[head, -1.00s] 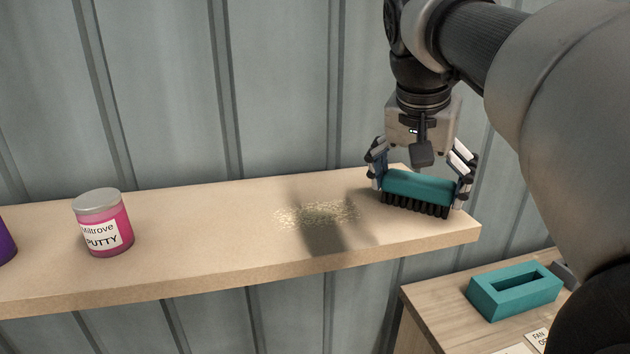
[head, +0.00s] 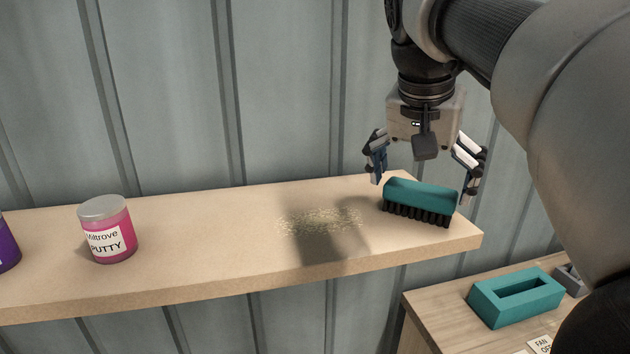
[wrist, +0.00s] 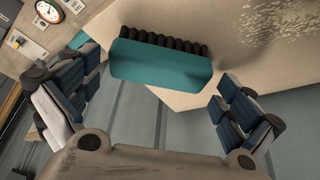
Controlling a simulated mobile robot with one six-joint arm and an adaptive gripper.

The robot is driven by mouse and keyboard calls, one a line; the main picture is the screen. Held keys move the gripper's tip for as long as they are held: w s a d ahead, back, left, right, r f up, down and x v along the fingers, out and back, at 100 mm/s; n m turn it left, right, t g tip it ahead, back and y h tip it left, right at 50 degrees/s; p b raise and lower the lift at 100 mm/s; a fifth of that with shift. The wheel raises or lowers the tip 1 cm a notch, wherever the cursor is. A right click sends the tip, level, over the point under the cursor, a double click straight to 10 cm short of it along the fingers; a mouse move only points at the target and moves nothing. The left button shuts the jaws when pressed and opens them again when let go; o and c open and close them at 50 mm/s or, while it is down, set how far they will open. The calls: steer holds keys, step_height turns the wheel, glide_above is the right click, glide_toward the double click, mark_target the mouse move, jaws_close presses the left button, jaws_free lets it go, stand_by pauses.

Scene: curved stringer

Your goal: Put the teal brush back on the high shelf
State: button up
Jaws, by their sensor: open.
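The teal brush (head: 421,194) rests bristles down on the right end of the high shelf (head: 190,238). Its black bristles touch the board. My gripper (head: 424,183) is open just above the brush, with one finger to each side of it and apart from it. In the wrist view the brush (wrist: 160,64) lies ahead of the spread fingers of my gripper (wrist: 155,105), with a gap on both sides.
A pink putty jar (head: 108,230) stands on the left of the shelf, with a purple item (head: 8,245) at the edge. Pale crumbs (head: 320,221) lie mid-shelf. A lower bench (head: 425,312) at right holds a teal slotted block (head: 516,296). A corrugated wall stands behind.

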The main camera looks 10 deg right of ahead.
steer(key=p+v, duration=0.1)
steer(key=v, duration=0.9)
steer(key=shift+p, duration=0.35)
